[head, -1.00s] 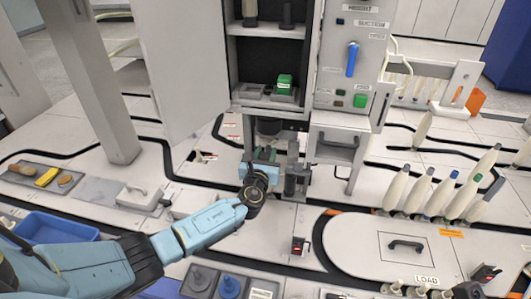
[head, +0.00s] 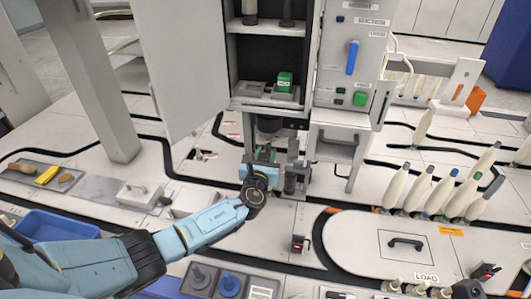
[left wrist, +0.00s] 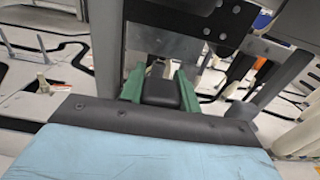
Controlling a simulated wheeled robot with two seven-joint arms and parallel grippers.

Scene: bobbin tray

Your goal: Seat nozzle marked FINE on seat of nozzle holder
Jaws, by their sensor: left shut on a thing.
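My left gripper (head: 272,158) is under the cabinet, in front of the dark mechanism there. In the left wrist view its green fingers (left wrist: 160,88) are shut on a dark grey piece (left wrist: 161,93). That piece may be the nozzle; no FINE mark is readable on it. A dark round part (head: 268,124) hangs under the cabinet just above the gripper and may be the nozzle holder. Its seat is hidden, and I cannot tell whether the held piece touches it. My right gripper is not in view.
A grey bracket with a drawer-like handle (head: 338,140) stands close right of the gripper. The open cabinet door (head: 180,65) hangs at left. A green block (head: 284,81) sits on the cabinet's lower shelf. Several pale bobbins (head: 418,190) stand at right, behind a rounded plate (head: 370,245).

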